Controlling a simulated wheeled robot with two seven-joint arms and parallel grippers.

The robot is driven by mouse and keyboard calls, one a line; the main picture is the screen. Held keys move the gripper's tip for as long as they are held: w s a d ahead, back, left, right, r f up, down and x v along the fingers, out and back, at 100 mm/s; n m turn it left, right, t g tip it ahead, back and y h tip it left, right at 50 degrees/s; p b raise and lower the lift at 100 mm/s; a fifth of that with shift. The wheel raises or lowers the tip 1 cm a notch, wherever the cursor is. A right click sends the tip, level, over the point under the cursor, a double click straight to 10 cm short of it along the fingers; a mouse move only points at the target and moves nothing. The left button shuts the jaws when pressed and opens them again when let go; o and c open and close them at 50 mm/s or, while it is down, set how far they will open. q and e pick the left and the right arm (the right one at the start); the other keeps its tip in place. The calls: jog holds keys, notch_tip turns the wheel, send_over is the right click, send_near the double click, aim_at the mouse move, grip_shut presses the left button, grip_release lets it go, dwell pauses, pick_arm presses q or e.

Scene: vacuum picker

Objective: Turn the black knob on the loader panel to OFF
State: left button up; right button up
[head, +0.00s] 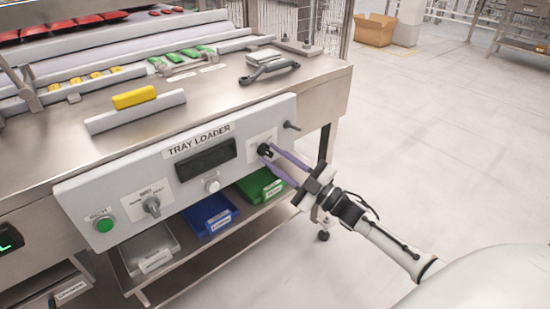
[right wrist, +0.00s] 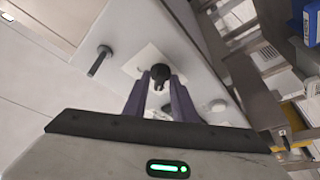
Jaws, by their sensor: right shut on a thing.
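The black knob (head: 265,150) sits on a small white label plate near the right end of the grey TRAY LOADER panel (head: 236,122). My right gripper (head: 265,153) reaches in from the right with its purple fingers on the knob. In the right wrist view the knob (right wrist: 160,73) shows between the two fingertips (right wrist: 160,84), which are shut on it. The plate's lettering is too small or covered to read, so the knob's setting cannot be told. My left gripper is not in view.
The panel also has a grey selector knob (head: 152,206), a green button (head: 104,224), a white button (head: 212,185), a dark display (head: 206,159) and a small toggle stick (head: 291,126). Blue (head: 210,215) and green (head: 259,187) bins stand on the shelf below. The floor at right is open.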

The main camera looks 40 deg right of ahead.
jog(key=shift+n+y, duration=0.3)
jog(key=shift+n, duration=0.2)
jog(key=shift+g, duration=0.3)
jog(key=o, duration=0.7)
jog(key=shift+o, duration=0.2)
jog(key=p+v, duration=0.1)
jog(key=v, duration=0.9)
jog(key=shift+s, duration=0.15)
